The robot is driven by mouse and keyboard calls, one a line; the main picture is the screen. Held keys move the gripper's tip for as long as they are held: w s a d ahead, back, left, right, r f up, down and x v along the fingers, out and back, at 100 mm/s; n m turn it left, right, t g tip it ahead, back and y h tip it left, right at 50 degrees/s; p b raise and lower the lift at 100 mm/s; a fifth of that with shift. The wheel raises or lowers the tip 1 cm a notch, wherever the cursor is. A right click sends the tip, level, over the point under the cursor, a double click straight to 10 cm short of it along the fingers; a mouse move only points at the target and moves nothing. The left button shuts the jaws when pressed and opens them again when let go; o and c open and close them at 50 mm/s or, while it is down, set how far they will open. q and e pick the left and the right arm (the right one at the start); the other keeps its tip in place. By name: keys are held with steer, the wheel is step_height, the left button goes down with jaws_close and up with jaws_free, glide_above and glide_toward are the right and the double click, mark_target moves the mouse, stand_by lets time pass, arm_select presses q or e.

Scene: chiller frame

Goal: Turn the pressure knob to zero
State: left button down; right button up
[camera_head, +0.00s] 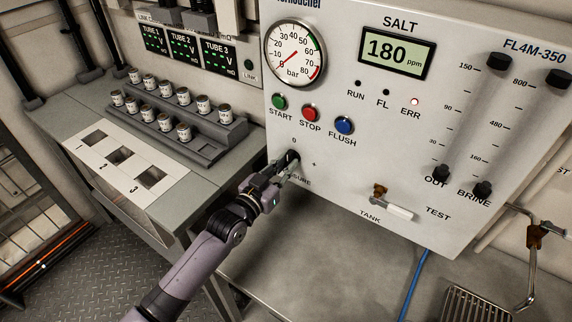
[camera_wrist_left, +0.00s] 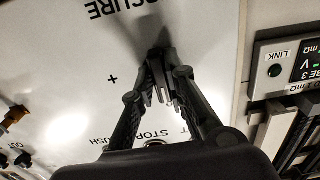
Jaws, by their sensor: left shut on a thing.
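The pressure knob (camera_head: 293,156) is a small black knob on the white panel, below the start, stop and flush buttons. A "0" is printed above it and a "+" to its right; my gripper covers part of the "PRESSURE" label in the head view. My left gripper (camera_head: 280,171) is at the knob, shut on it. In the left wrist view the fingers of the left gripper (camera_wrist_left: 165,92) come close together at the panel and hide most of the knob. The knob's exact angle cannot be told. My right gripper is not in view.
A round gauge (camera_head: 295,53) has its needle toward the lower left, near the low end. The salt display (camera_head: 394,50) reads 180 ppm, with a red lamp at ERR. A tank valve (camera_head: 392,203) sticks out to the right. A rack of small cans (camera_head: 190,125) stands left.

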arm_select(q)
steer(key=c, duration=1.6)
jaws_free()
steer(key=v, duration=1.2)
steer(key=shift+s+f, duration=0.1)
